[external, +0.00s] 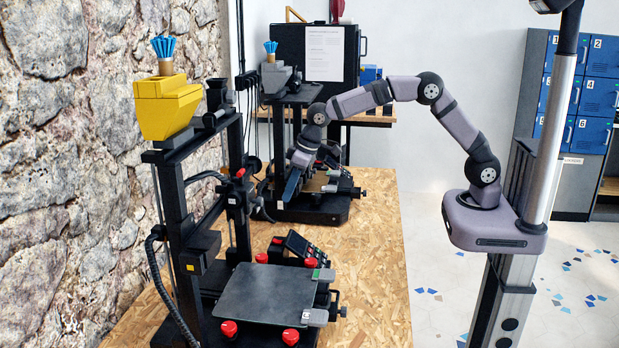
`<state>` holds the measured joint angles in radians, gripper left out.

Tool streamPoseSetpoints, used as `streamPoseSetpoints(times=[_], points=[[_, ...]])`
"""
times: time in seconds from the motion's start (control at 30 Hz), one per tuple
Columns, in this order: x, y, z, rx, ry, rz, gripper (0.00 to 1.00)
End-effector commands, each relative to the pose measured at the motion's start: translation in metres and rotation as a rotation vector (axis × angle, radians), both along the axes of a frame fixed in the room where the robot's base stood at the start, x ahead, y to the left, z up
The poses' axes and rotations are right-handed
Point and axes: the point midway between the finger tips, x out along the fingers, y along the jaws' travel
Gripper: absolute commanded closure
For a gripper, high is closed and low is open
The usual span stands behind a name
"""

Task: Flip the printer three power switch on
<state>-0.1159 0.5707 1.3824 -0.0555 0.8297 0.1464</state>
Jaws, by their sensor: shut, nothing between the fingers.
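Two black printers stand in a row on the wooden bench. The near printer (178,220) has a yellow hopper on top, a dark flat bed and red knobs. The far printer (313,208) has a grey top part and stands further back. I cannot read which one is printer three, and I cannot make out a power switch on either. My gripper (291,186) points down at the front left of the far printer, shut and empty. The arm's wrist hides part of that printer. I cannot tell whether the fingers touch it.
The wooden bench (376,245) has clear room along its right side. A rough stone wall (60,190) bounds the left. A black board with a paper (324,53) stands at the back. Blue lockers (597,95) are at the far right. The near printer's frame rises tall.

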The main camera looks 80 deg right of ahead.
Motion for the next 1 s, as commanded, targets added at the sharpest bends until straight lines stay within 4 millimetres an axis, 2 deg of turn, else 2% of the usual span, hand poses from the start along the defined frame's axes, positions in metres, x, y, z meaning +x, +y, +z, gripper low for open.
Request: streamPoseSetpoints(times=[0.27,0.73,1.0], points=[[0.006,0.0,-0.018,-0.001,0.004,0.0,1.0],[0.034,0.0,-0.091,-0.001,0.004,0.0,1.0],[0.04,0.0,-0.121,0.0,0.002,0.0,1.0]])
